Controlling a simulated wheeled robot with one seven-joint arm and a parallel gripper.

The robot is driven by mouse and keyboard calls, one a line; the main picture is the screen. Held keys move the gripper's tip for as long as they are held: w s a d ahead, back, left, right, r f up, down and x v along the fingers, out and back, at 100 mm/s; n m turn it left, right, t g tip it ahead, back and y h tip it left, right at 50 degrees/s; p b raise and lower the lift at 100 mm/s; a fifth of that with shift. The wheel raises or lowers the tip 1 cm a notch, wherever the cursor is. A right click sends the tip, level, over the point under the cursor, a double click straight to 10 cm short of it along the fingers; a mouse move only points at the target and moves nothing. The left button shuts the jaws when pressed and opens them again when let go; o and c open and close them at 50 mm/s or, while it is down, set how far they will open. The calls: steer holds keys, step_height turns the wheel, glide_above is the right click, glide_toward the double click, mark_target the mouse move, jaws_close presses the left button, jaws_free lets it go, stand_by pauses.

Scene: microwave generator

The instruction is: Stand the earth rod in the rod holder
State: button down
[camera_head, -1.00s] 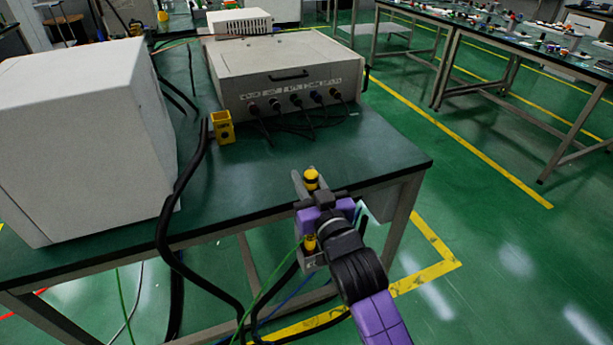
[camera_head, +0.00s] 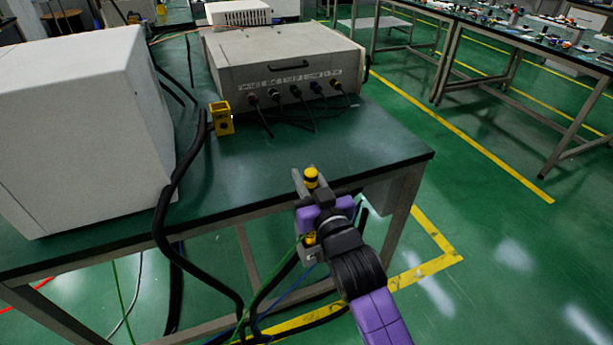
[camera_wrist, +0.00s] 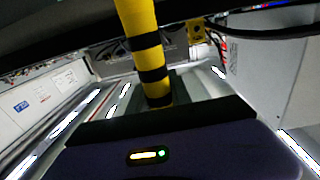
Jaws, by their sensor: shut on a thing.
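The earth rod (camera_head: 311,178) is yellow with black bands. My gripper (camera_head: 309,190) is shut on it at the table's front edge, near the right corner. The rod's top shows above the fingers and a short yellow part shows below my purple wrist; the middle is hidden. In the wrist view the banded rod (camera_wrist: 147,50) rises from between the fingers. The rod holder (camera_head: 221,119) is a small yellow block on the table, behind and left of my gripper and well apart from the rod. It also shows small in the wrist view (camera_wrist: 196,31).
A large white cabinet (camera_head: 85,130) stands on the left of the table (camera_head: 270,165). A grey unit (camera_head: 285,70) with cables at its front stands at the back. A thick black cable (camera_head: 170,205) runs beside the holder and over the front edge. The table's right front is clear.

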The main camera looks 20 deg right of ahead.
steer(key=shift+f+b, duration=0.3)
steer(key=shift+f, duration=0.15)
stand_by(0.3)
steer(key=c, duration=1.1)
jaws_free()
steer(key=shift+s, duration=0.1)
steer(key=s, duration=0.7)
steer(key=shift+s+a+p, duration=0.2)
steer(key=shift+s+p, duration=0.1)
